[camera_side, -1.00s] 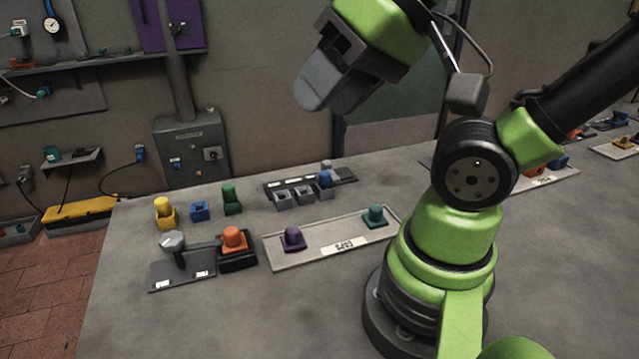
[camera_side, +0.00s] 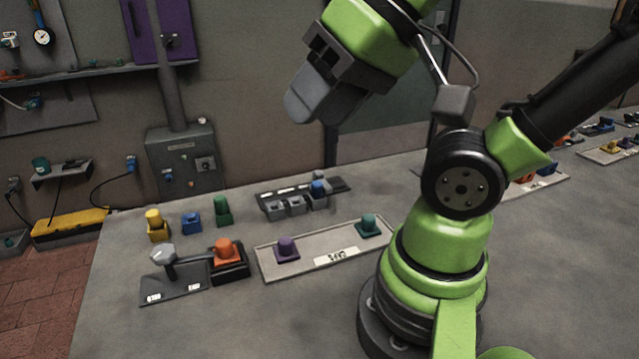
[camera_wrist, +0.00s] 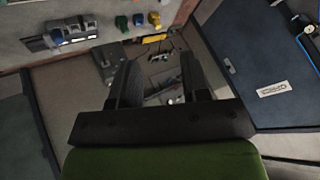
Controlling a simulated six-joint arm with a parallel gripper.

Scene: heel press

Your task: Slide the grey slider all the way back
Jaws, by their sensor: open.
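A grey round-headed knob on a short dark post (camera_side: 163,256) stands on a dark plate (camera_side: 172,291) with two white labels, at the left front of the bench; it looks like the grey slider. A dark bar runs from it to a black block (camera_side: 232,272) that holds an orange peg (camera_side: 225,248). My gripper (camera_side: 312,98) is high above the bench, well to the right of and above the knob, and apart from everything. In the wrist view my gripper (camera_wrist: 160,78) shows two spread dark fingers with nothing between them. I cannot make out the knob there.
Yellow (camera_side: 156,226), blue (camera_side: 191,223) and green (camera_side: 222,212) pieces stand behind the plate. A pale tray (camera_side: 312,270) holds a purple and a teal peg. A dark rack (camera_side: 262,199) with grey cups lies behind it. The front bench surface is clear.

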